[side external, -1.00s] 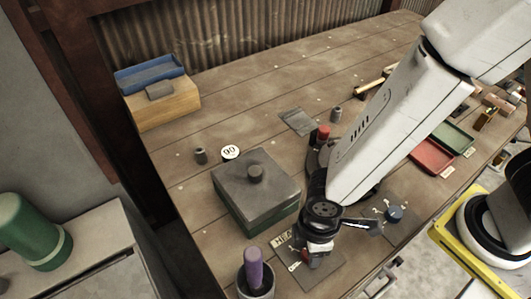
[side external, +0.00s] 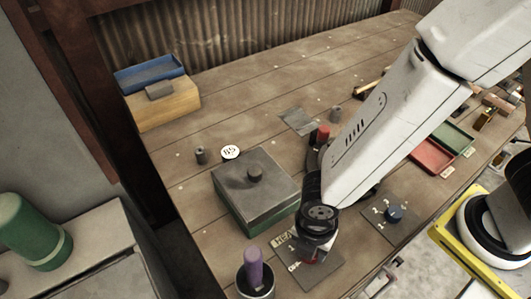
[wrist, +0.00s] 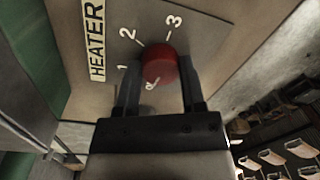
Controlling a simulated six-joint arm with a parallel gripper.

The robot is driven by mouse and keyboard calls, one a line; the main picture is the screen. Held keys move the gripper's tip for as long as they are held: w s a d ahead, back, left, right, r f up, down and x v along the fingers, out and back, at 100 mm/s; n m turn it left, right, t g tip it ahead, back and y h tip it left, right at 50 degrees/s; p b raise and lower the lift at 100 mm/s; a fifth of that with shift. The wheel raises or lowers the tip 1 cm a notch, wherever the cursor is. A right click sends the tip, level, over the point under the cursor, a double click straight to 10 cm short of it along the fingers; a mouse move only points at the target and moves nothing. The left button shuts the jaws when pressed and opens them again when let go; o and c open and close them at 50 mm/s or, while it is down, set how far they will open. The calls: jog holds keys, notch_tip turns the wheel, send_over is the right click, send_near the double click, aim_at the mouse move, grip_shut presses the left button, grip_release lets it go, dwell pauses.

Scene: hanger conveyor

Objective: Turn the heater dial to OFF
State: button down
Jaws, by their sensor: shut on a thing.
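The red heater dial (wrist: 160,66) sits on a grey plate (wrist: 215,18) with marks 1, 2 and 3 around it. My gripper (wrist: 158,82) is shut on the dial, one finger on each side. A small white mark shows on the dial's near side; I cannot tell which setting it points to. The OFF mark is not clear in the wrist view. In the side view my gripper (side external: 318,248) is over the heater plate (side external: 322,277) and mostly hides the dial.
A grey-lidded green box (side external: 255,185) stands close left of my gripper. A cup with a purple-handled thing (side external: 254,268) is in front. A round white number disc (side external: 230,152) lies behind the box.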

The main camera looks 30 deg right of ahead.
jog(key=shift+n, duration=1)
jog(key=shift+c, duration=0.9)
grip_release()
jog(key=shift+r, duration=0.15)
jog(key=shift+w+a+r, duration=0.1)
jog(key=shift+w+r, duration=0.05)
jog(key=shift+r, duration=3.6)
jog(key=shift+w, duration=0.1)
